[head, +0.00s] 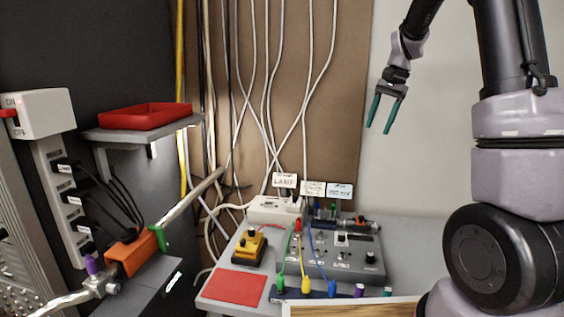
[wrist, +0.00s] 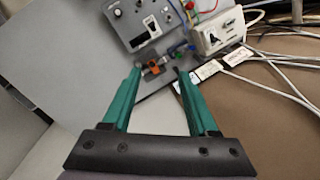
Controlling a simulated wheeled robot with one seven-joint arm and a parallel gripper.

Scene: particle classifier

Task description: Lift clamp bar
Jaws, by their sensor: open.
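My gripper (head: 379,128) hangs open and empty in the air at upper right in the head view, its two green fingers pointing down. In the wrist view the open fingers (wrist: 160,71) point toward the far end of the grey panel. No part is labelled as the clamp bar. A silver bar (head: 190,198) slants across the left side, with an orange block (head: 131,252) and a green collar (head: 158,237) along it and a purple knob (head: 92,266) near its lower end. My gripper is well apart from it, to the right.
A grey control panel (head: 330,262) with colored leads stands on the grey table (head: 410,235). A white power strip (head: 270,209), a yellow block (head: 249,247) and a red mat (head: 237,287) are near it. A shelf holds a red tray (head: 146,117). Cables hang behind.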

